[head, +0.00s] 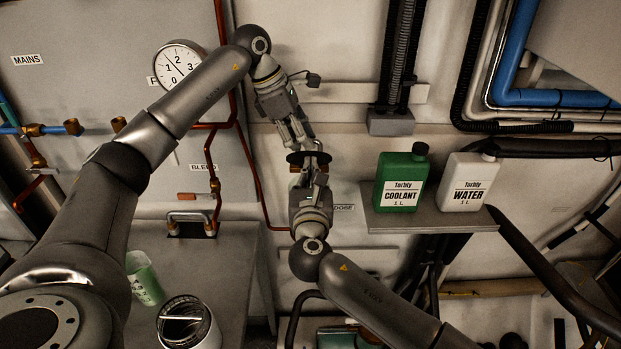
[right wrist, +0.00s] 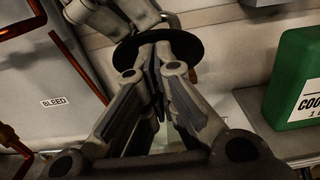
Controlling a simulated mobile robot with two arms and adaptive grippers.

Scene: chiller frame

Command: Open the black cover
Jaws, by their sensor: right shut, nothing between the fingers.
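A black round disc, which looks like the black cover (head: 296,157), is in the middle of the head view, between my two grippers. In the right wrist view the disc (right wrist: 190,46) shows as a dark, tilted ellipse beyond the fingertips. My right gripper (head: 317,172) comes from below. Its fingers are shut with nothing between them, and their tips overlap the disc; I cannot tell whether they touch it. My left gripper (head: 300,138) points down just above the disc. Its fingertips are close to the disc, and their opening is unclear. The grippers hide what lies behind the disc.
A shelf (head: 430,222) at right holds a green coolant jug (head: 402,180) and a white water jug (head: 467,182). Red pipes (head: 250,165) and a gauge (head: 181,65) are on the left wall. A green cup (head: 146,281) and a metal canister (head: 187,322) stand lower left.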

